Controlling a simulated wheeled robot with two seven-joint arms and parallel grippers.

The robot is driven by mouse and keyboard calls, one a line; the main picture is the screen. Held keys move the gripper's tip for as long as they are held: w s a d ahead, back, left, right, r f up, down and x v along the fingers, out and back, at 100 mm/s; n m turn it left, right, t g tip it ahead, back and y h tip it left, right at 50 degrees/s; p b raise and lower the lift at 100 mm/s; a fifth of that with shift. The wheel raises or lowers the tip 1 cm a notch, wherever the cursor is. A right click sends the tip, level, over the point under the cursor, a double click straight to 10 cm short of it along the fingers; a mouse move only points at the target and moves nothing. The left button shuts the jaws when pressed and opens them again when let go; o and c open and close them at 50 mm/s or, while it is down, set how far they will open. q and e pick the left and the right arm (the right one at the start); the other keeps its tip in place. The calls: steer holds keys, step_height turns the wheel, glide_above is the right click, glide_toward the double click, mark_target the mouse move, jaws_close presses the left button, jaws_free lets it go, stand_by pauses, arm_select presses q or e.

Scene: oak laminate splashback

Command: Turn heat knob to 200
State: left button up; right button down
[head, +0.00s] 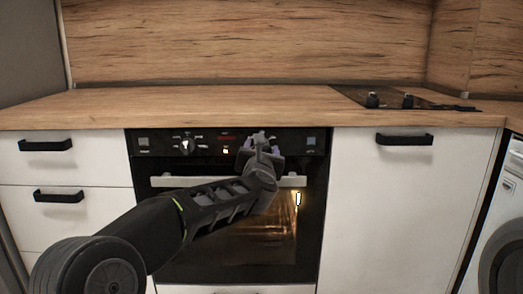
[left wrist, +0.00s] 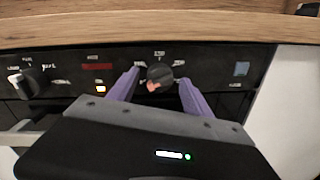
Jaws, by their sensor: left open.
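The heat knob (left wrist: 159,75) is a dark round knob with a pale reddish mark, on the right part of the black oven control panel (head: 222,138). Printed marks surround it, too small to read. My left gripper (left wrist: 158,80) is open, its two purple fingers on either side of the knob; I cannot tell whether they touch it. In the head view my left gripper (head: 264,146) is at the panel and hides most of this knob. A second knob (left wrist: 30,83) with a white pointer is on the panel's left part. My right gripper is not in view.
The oven handle (head: 222,182) runs just below the panel, with the lit oven window beneath. The wooden countertop (head: 220,109) overhangs the panel. White drawers (head: 60,172) and a white cabinet door (head: 400,190) flank the oven. A hob (head: 405,98) lies at the right.

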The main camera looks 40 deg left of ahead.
arm_select(q)
steer(key=shift+a, duration=0.1)
steer(key=shift+c, duration=0.5)
steer(key=shift+w, duration=0.1)
jaws_close()
